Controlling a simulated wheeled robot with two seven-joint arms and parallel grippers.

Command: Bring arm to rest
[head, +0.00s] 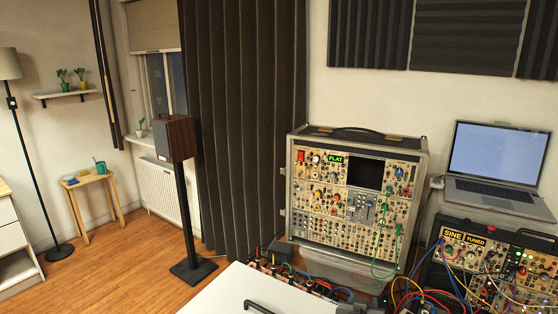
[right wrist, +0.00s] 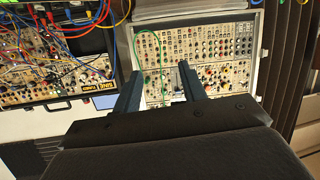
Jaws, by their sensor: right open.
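My right gripper (right wrist: 160,70) shows in the right wrist view with its two dark fingers spread apart and nothing between them. Beyond the fingers is the upright modular synth case (right wrist: 205,45), which appears upside down there. I cannot tell the distance from the fingertips to its panel. In the head view the same synth case (head: 322,215) stands right of centre, with a dark screen, a green FLAT label and green cables. Neither gripper shows in the head view, and my left gripper is not seen.
A second synth case (head: 470,245) with tangled cables sits at the lower right, below an open laptop (head: 495,160). A white surface (head: 235,290) with a dark handle-like part is at the bottom. A speaker (head: 175,138) on a stand is left of the dark curtain (head: 235,110). Open wood floor lies left.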

